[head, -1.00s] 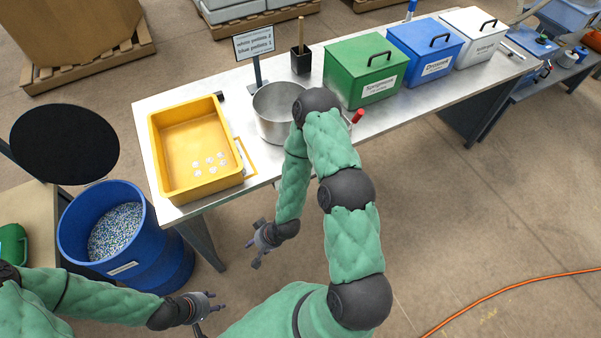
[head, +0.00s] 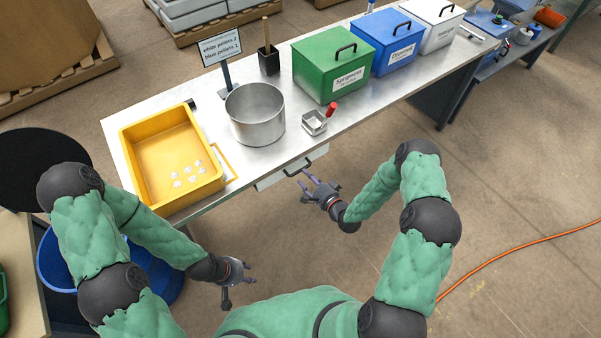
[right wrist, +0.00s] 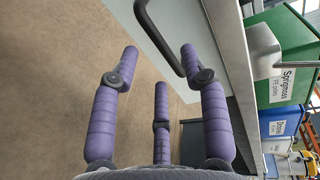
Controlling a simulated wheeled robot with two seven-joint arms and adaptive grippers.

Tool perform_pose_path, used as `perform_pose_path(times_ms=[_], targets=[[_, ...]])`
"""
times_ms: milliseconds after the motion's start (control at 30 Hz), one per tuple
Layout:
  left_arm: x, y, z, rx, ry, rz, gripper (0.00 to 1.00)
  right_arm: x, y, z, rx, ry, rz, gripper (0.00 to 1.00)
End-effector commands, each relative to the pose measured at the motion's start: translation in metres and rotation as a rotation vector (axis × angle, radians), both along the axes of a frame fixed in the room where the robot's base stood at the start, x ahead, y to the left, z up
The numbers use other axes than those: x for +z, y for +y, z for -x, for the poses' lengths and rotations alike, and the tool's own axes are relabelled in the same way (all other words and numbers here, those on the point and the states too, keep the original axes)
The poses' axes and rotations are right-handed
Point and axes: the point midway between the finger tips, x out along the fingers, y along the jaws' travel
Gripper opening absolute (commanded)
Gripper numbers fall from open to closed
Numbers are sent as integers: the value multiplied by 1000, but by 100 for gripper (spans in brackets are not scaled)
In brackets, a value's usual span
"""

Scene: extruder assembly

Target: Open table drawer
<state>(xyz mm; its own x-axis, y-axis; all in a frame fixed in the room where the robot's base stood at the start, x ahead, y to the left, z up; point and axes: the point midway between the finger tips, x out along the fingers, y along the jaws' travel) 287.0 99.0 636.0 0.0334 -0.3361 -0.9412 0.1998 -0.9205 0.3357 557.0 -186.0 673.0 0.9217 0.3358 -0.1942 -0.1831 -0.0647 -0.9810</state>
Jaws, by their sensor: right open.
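The table drawer (head: 270,181) is a pale front under the table's near edge, below the steel pot. Its dark bar handle (head: 298,168) shows in the head view, and the handle (right wrist: 165,38) also shows large in the right wrist view. The drawer looks shut or nearly so. My right gripper (head: 320,186) is open and empty just in front of the handle, its purple fingers spread, with the handle near the fingertips on the right side of the wrist view. I cannot tell whether they touch. My left gripper (head: 238,287) hangs empty, low in front of the table, its fingers apart.
The metal table (head: 330,135) holds a yellow tray (head: 205,186) with white pieces, a steel pot (head: 256,125), a red-handled scoop (head: 314,123), a sign (head: 219,46) and green (head: 330,75), blue and white bins. A blue barrel (head: 60,262) stands at left. Floor at right is mostly clear.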

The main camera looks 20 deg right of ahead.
Motion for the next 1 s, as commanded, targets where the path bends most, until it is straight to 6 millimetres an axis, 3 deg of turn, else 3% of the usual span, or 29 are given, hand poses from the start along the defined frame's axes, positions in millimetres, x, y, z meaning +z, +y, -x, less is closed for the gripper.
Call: perform_pose_path(times_ms=[300, 733, 900, 1000], targets=[[-13, 0, 0, 0, 0, 0, 40, -10, 15, -41, 1, 0, 3, 45], [-14, 0, 0, -1, 0, 0, 40, -10, 17, -48, -1, 1, 1, 45], [-14, 0, 0, -1, 0, 0, 40, -10, 17, -48, -1, 0, 2, 0], [-14, 0, 0, -1, 0, 0, 40, -10, 17, -48, -1, 0, 2, 0]])
